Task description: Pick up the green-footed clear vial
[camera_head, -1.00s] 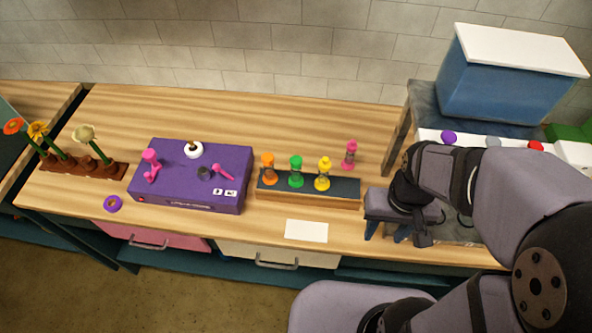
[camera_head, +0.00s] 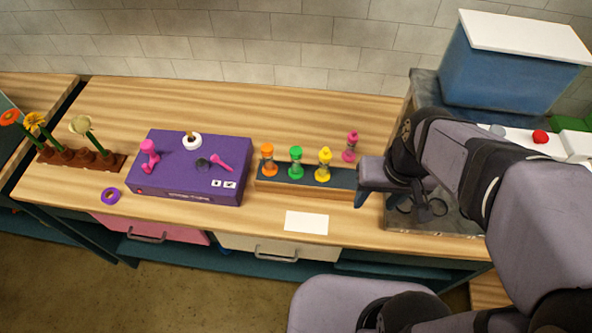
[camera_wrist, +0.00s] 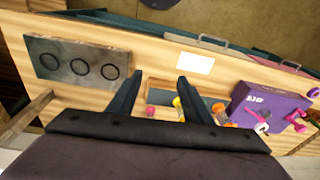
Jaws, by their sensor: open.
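The green-footed clear vial (camera_head: 296,163) stands upright on a dark-topped wooden rack (camera_head: 262,184), between an orange-ended vial (camera_head: 268,161) and a yellow-ended vial (camera_head: 324,164). In the wrist view the green vial (camera_wrist: 218,107) is small and partly hidden near my right-hand finger. My gripper (camera_head: 363,190) is at the right end of the rack, apart from the green vial. In the wrist view my gripper (camera_wrist: 160,79) has its two fingers spread with nothing held between them.
A pink-ended vial (camera_head: 350,147) stands behind the rack's right end. A purple box (camera_head: 190,172) with pink items is left of the rack. A white card (camera_head: 306,222) lies in front. A grey block with ringed holes (camera_wrist: 78,67) and a blue bin (camera_head: 508,75) are on the right.

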